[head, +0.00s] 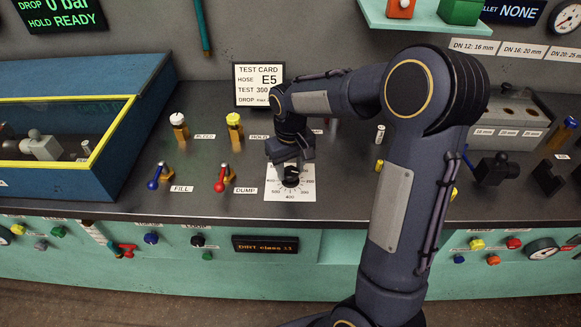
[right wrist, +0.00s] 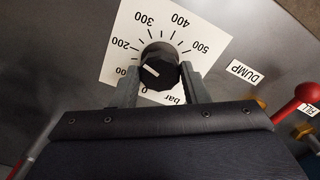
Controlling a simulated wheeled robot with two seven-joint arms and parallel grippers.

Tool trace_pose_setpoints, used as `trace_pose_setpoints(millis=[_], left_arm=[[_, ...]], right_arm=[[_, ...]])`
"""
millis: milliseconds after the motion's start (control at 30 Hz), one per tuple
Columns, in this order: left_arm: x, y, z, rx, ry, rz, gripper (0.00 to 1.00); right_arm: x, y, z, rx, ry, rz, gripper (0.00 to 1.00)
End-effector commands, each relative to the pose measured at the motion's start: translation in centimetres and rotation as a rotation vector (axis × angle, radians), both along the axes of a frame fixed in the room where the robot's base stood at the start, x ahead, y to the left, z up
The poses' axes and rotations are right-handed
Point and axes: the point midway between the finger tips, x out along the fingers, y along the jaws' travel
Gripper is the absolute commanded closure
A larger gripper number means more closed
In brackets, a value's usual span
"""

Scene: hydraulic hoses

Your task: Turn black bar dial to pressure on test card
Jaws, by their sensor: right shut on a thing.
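The black bar dial (right wrist: 159,66) is a round ribbed knob on a white square scale plate (right wrist: 118,28) marked in bar. Its white mark points left in the right wrist view, roughly between the 100 and 200 numbers; the exact value is hard to tell. My right gripper (right wrist: 162,84) has one finger on each side of the knob, shut on it. In the head view the dial (head: 291,178) shows below my gripper (head: 290,166). The test card (head: 259,84) stands behind it and reads hose E5, test 300. My left gripper is out of view.
A blue FILL lever (head: 155,180) and a red DUMP lever (head: 221,182) stand left of the dial. White and yellow capped posts (head: 234,130) stand behind them. A green display (head: 58,14) reads 0 bar, HOLD READY.

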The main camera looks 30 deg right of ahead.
Motion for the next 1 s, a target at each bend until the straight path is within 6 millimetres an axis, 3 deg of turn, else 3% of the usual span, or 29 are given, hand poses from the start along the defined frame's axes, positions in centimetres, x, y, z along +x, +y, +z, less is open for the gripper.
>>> trace_pose_setpoints(millis=[500,1000], left_arm=[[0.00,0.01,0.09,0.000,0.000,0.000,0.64],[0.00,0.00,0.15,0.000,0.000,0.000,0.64]], right_arm=[[0.06,0.02,0.11,0.000,-0.002,-0.407,0.82],[0.05,-0.01,0.08,0.000,-0.002,-0.534,0.82]])
